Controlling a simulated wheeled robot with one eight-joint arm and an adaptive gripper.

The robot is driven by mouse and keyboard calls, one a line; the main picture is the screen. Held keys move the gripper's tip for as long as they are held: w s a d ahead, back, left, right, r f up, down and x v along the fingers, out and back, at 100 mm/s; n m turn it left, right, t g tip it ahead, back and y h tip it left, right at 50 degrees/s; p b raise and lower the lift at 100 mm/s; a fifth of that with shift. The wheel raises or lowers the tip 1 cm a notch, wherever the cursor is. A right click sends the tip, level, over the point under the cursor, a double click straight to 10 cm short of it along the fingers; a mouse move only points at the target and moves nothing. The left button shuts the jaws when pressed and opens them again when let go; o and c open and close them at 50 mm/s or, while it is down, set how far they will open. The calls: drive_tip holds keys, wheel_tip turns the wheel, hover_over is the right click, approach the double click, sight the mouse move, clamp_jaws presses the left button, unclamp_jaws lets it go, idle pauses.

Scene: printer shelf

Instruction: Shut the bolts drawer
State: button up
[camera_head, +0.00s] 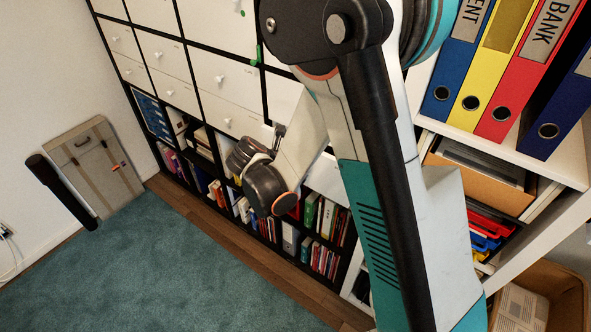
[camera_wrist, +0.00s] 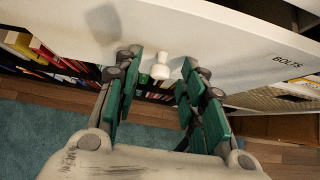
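A white drawer front (camera_wrist: 225,45) labelled BOLTS (camera_wrist: 287,60) crosses the top of the wrist view, with a white knob (camera_wrist: 160,67) near its lower edge. Dark space shows beyond its upper right edge; how far the drawer stands out is not clear. My gripper (camera_wrist: 161,63) is open, its green-padded fingers on either side of the knob. Gaps show between the knob and both fingers, so it is not gripped. In the head view my arm covers much of the cabinet, and I cannot pick out the bolts drawer by its label there.
White drawers (camera_head: 168,55) with knobs fill the cabinet's upper part, above shelves of books (camera_head: 325,262). Binders (camera_head: 505,85) stand on a white shelf at the right, above a cardboard box (camera_head: 560,290). A case (camera_head: 97,165) leans on the left wall. The teal carpet (camera_head: 170,270) is clear.

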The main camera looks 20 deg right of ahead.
clamp_jaws()
drive_tip(key=w+d, duration=0.2)
drive_tip(key=d, duration=0.1)
drive_tip(key=shift+w+d, duration=0.2)
drive_tip(key=shift+w, duration=0.1)
unclamp_jaws()
drive_tip(key=shift+d, duration=0.1)
drive_tip(key=v, duration=1.2)
